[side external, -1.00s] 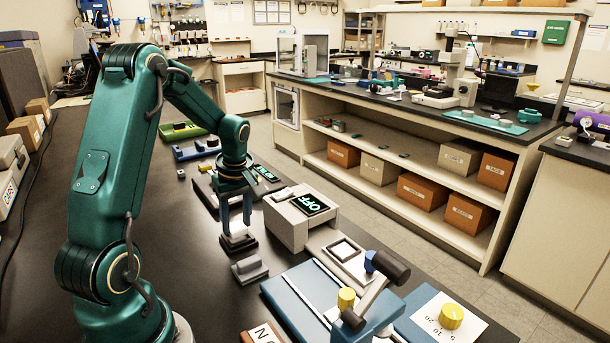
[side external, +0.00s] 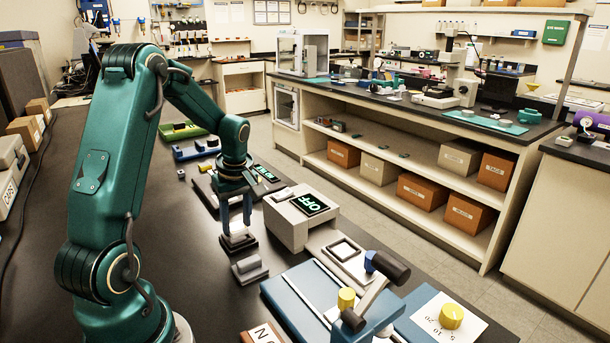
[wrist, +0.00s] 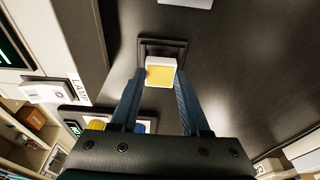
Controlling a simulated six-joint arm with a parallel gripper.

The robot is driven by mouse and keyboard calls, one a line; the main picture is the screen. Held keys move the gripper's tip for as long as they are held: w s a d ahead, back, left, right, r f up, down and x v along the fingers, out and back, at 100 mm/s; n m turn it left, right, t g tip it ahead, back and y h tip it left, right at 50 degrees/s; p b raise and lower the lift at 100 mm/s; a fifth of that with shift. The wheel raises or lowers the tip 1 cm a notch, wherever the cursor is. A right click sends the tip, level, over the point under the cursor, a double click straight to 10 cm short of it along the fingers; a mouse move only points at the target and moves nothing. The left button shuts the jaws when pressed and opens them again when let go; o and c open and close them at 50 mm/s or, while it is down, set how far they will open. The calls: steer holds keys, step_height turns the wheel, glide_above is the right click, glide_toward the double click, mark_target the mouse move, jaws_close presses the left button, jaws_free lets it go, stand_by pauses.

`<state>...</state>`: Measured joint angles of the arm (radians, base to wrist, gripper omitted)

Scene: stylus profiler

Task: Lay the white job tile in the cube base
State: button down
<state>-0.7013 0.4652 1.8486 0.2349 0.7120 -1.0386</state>
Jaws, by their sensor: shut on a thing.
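My gripper (side external: 236,227) points down over the dark bench, left of the box with the OFF display. It is shut on a small white piece (wrist: 160,73), which I take to be the white job tile; its face toward the wrist camera looks yellow. A dark square base (wrist: 151,45) lies just under and behind the piece, and also shows below the fingers in the side view (side external: 239,247). I cannot tell whether the piece touches it. Which part is the cube base is not clear; a pale plate with a black square frame (side external: 343,250) lies to the right.
The pale box with the OFF display (side external: 310,204) stands close to my gripper's right. A grey block (side external: 249,268) lies just in front. A blue device with a lever (side external: 286,302) and yellow knob is at the front right.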

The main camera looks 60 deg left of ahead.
stand_by(0.3)
steer(key=w+d+r+m+t+h, duration=0.1)
steer(key=d+r+m, duration=0.6)
steer(key=d+m, duration=0.25)
steer(key=w+d+r+m+t+h, duration=0.1)
steer(key=d+r+m, duration=0.65)
steer(key=d, duration=0.25)
steer(key=n+g+y, duration=0.2)
steer(key=n, duration=1.5)
glide_above(241, 228)
step_height(241, 228, down, 8)
steer(key=shift+r, duration=0.15)
steer(key=f, duration=0.4)
steer(key=shift+s+a, duration=0.3)
steer(key=shift+s, duration=0.05)
steer(key=shift+f, duration=2.15)
steer(key=shift+f, duration=0.25)
